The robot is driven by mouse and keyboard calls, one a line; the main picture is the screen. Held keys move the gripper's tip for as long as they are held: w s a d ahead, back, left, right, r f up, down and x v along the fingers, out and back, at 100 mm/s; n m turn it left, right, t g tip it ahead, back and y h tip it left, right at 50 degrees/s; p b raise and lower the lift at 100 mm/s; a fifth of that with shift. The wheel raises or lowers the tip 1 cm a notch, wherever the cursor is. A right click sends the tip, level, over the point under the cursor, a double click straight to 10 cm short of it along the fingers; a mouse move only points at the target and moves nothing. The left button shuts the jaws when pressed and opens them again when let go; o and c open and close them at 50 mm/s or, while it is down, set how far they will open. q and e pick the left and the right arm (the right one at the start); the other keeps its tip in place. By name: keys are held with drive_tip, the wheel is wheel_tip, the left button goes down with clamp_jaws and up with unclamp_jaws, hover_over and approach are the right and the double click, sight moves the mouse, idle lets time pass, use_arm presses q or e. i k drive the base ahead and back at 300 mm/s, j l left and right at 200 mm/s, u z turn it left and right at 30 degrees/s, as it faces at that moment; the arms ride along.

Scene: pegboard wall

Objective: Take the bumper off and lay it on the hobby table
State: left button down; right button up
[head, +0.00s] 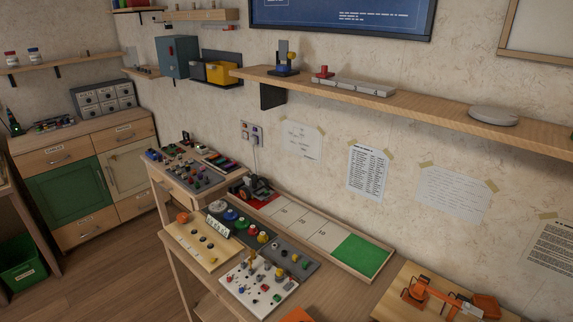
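A small dark vehicle (256,190) with a reddish wheel stands at the red end of a long tray on the workbench. I cannot make out a bumper on it at this size. The workbench (345,290) runs along the wall and carries several boards of small parts. A lower-left cabinet (84,148) and a small wooden table (178,182) also stand by the wall; I cannot tell which surface is the hobby table. Neither of my grippers is in view.
The long tray (382,278) ends in a green pad. A white pegboard (246,290), a grey board with coloured knobs (292,263) and an orange arm-like device (425,288) crowd the bench. A wall shelf (430,107) hangs above. The floor (110,275) at left is clear.

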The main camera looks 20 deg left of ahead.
sight(246, 181)
drive_tip(key=z, duration=0.4)
drive_tip(key=j+z, duration=0.7)
drive_tip(key=z, duration=0.25)
drive_tip(key=k+j+z, duration=0.15)
drive_tip(key=j+z, duration=0.15)
drive_tip(key=z, duration=0.15)
drive_tip(key=k+j+z, duration=0.25)
drive_tip(key=j+z, duration=0.15)
drive_tip(key=k+j+z, duration=0.3)
drive_tip(key=z, duration=0.15)
drive_tip(key=k+j+z, duration=0.4)
drive_tip(key=k+z, duration=0.25)
drive_tip(key=z, duration=0.2)
drive_tip(key=k+z, duration=0.1)
drive_tip(key=k, duration=1.55)
